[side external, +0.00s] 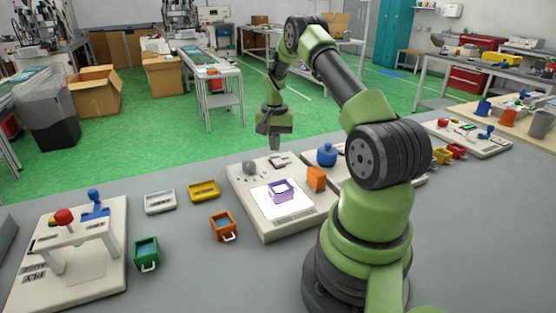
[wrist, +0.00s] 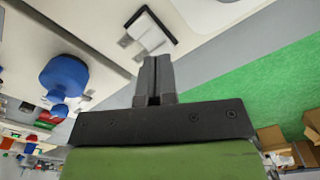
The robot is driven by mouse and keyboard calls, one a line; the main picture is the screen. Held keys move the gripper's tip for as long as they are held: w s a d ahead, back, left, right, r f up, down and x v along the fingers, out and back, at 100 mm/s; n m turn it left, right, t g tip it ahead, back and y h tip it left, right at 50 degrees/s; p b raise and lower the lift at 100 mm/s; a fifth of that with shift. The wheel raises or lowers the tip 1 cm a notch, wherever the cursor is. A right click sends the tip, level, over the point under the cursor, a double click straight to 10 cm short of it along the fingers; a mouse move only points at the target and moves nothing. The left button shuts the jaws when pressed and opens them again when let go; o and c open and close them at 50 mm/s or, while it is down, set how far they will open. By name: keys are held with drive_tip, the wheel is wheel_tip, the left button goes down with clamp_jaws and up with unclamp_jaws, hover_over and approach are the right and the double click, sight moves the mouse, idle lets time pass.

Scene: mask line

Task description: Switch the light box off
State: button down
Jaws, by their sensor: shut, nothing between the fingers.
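The light box (side external: 262,229) is a cream, low box on the table, with its square panel (side external: 270,206) glowing bright white. A purple open-frame piece (side external: 283,191) sits on the panel. My gripper (side external: 275,148) is shut and empty, pointing down over the back edge of the box. In the wrist view my gripper's fingers (wrist: 153,72) are together, just beside a white rocker-like piece (wrist: 150,31) with a dark edge on a cream surface. Whether the fingers touch it I cannot tell. A grey knob (side external: 249,167) stands at the box's back left.
An orange block (side external: 316,178) stands at the box's right edge. A blue knob (side external: 326,154) is behind it and shows large in the wrist view (wrist: 64,76). Orange (side external: 222,226) and green (side external: 147,253) cups, yellow (side external: 204,191) and grey trays lie left. Bare table lies in front.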

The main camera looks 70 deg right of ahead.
sight(274, 156)
drive_tip(key=shift+f, duration=1.15)
idle(0.4)
drive_tip(key=shift+r, duration=3.55)
drive_tip(key=shift+r, duration=0.1)
drive_tip(key=w+a+r+n+t, duration=0.3)
drive_tip(key=a+r+n, duration=0.2)
drive_tip(key=a+r, duration=1.05)
drive_tip(key=s+a+r+n+t+y, duration=0.1)
drive_tip(key=s+a+r+n+t, duration=0.1)
drive_tip(key=s+a, duration=0.5)
drive_tip(key=s+a+r+n+t+y, duration=0.1)
drive_tip(key=s+a+n+t, duration=0.1)
drive_tip(key=s+a+n, duration=0.2)
drive_tip(key=s+a, duration=0.3)
drive_tip(key=a, duration=0.4)
drive_tip(key=shift+s+r, duration=0.2)
drive_tip(key=shift+r, duration=0.15)
drive_tip(key=shift+d, duration=0.1)
